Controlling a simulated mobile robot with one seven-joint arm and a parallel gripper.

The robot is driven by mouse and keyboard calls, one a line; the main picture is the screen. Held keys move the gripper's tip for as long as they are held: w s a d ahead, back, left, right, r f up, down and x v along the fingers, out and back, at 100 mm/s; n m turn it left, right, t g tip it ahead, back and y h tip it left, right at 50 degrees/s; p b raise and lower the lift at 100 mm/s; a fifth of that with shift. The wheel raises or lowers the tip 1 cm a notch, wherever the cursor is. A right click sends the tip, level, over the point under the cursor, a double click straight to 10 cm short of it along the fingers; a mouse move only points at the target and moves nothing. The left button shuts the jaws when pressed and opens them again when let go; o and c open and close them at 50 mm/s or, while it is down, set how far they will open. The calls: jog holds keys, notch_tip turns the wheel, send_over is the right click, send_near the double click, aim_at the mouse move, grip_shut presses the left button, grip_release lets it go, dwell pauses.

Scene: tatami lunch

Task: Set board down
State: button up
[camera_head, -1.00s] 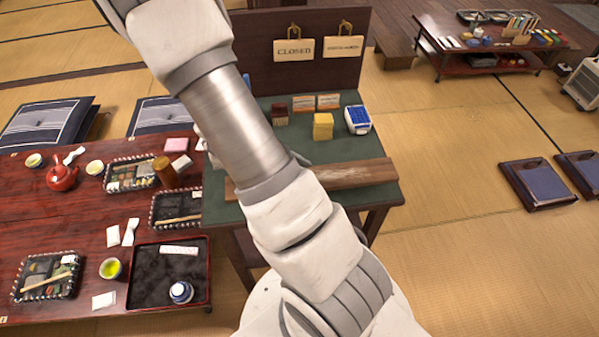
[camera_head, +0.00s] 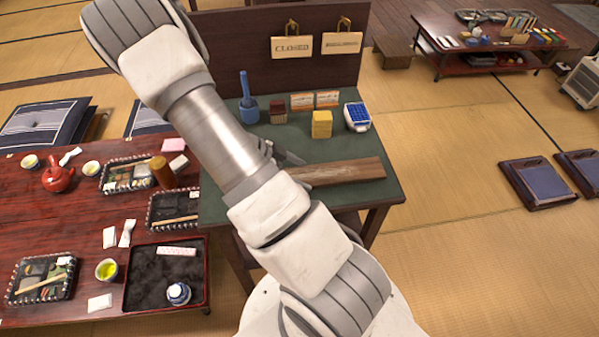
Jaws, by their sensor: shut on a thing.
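The board is a brown wooden plank (camera_head: 340,172) at the near part of the green-topped table (camera_head: 385,192). It runs nearly level across the picture, and its left end is hidden behind my arm. My gripper (camera_head: 284,154) shows only in part past my forearm, with grey finger parts at the board's left visible stretch. It is shut on the board, though the grip itself is mostly hidden. The board lies flat or nearly flat; I cannot tell whether its whole underside touches the green top.
Behind the board stand a yellow block (camera_head: 322,124), a blue-and-white device (camera_head: 357,117), a dark red block (camera_head: 278,111) and a blue mallet-like tool (camera_head: 248,99). A panel with a CLOSED sign (camera_head: 291,46) rises behind. A red low table (camera_head: 60,215) with trays adjoins at left.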

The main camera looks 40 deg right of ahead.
jog(key=shift+f, duration=0.15)
jog(key=o, duration=1.5)
